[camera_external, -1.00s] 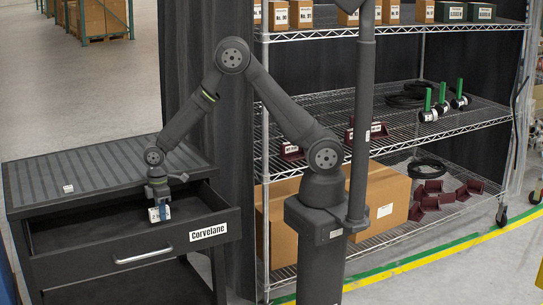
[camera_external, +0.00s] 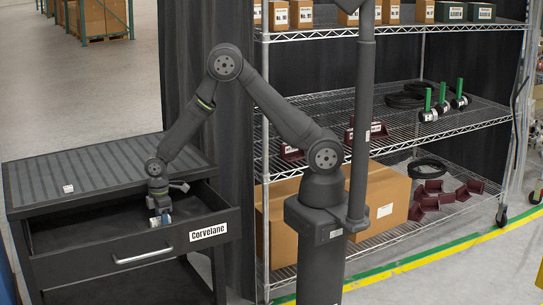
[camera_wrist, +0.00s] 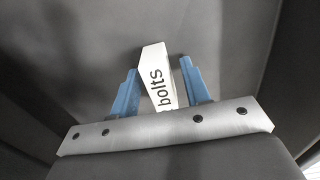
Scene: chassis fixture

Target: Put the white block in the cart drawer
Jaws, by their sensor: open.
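The white block (camera_wrist: 156,62), lettered "bolts", lies between the blue fingers of my gripper (camera_wrist: 158,92) in the wrist view, with a visible gap on each side. In the external view my gripper (camera_external: 160,218) is down inside the open cart drawer (camera_external: 82,238), and a small white part of the block (camera_external: 154,222) shows at the fingertips. My gripper is open around the block. Dark grey drawer surfaces surround it in the wrist view. Whether the block's underside rests fully on the drawer floor is hard to see.
A small white labelled piece (camera_external: 68,188) lies on the ribbed cart top (camera_external: 110,170). The drawer's front panel (camera_external: 140,250) has a handle and a "Corvelane" label. A wire shelf rack (camera_external: 390,135) with boxes and parts stands at the right. The visible left drawer floor is clear.

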